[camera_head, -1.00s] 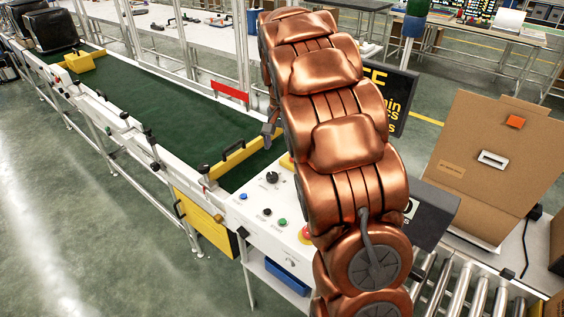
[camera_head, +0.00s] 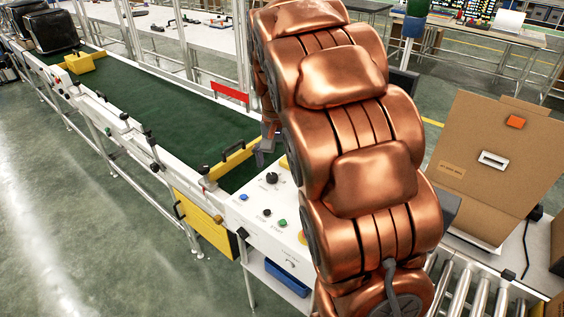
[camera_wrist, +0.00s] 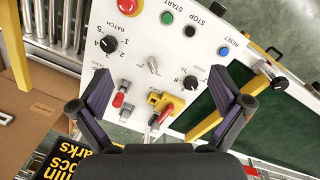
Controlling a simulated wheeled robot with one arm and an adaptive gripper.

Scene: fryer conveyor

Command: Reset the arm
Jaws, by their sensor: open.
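My copper arm (camera_head: 360,140) covers the middle right of the head view. My gripper (camera_wrist: 163,107) is open in the wrist view, with its two dark fingers spread wide and nothing between them in grasp. The white control panel (camera_wrist: 140,65) lies beyond the fingers. A yellow and red switch (camera_wrist: 163,104) shows between them, apart from both as far as I can tell. In the head view only a dark bit of the gripper (camera_head: 265,150) shows beside the arm, over the near end of the green conveyor belt (camera_head: 165,118); the rest is hidden.
The panel carries a red emergency button (camera_wrist: 130,6), a green button (camera_wrist: 167,17), a blue button (camera_wrist: 223,51) and black knobs. A cardboard box (camera_head: 500,165) stands at the right by metal rollers (camera_head: 480,295). A black sign (camera_wrist: 62,158) is close below the left finger.

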